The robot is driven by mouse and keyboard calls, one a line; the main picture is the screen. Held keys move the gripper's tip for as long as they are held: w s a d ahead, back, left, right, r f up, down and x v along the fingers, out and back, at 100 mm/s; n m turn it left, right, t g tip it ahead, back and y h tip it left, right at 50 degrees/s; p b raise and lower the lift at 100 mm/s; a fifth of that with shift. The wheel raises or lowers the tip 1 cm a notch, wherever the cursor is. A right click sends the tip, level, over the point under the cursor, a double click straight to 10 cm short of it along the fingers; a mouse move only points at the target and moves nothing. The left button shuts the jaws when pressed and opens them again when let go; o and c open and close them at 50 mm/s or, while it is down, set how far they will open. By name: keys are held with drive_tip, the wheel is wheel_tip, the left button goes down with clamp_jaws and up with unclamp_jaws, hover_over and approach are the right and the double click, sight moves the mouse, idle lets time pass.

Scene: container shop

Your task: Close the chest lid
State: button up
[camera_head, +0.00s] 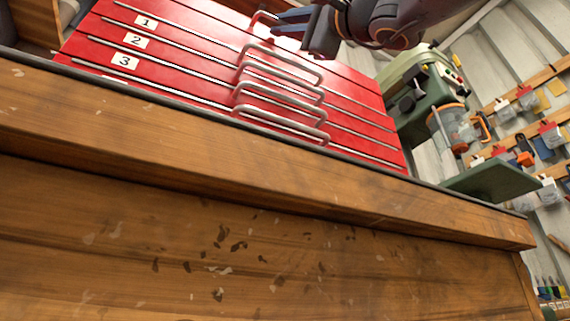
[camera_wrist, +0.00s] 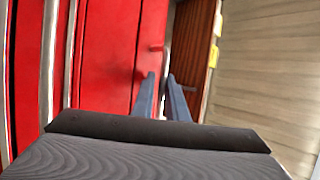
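A red chest (camera_head: 200,55) with several drawers stands behind the wooden bench in the head view. Its drawers have grey bar handles, and three carry number labels 1, 2 and 3. I cannot make out a separate lid in the head view; the chest's top end runs out of the picture.
A wooden bench (camera_head: 250,210) fills the front of the head view. A green machine (camera_head: 425,95) stands right of the chest. Hanging tools line the right wall. The wrist view shows a brown wooden strip (camera_wrist: 193,50) and grey boards (camera_wrist: 265,80) on the right.

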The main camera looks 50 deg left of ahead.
drive_tip(key=v, duration=0.7)
drive_tip(key=shift+d+f, duration=0.2)
drive_tip(key=shift+d, duration=0.1)
drive_tip(key=shift+w, duration=0.1)
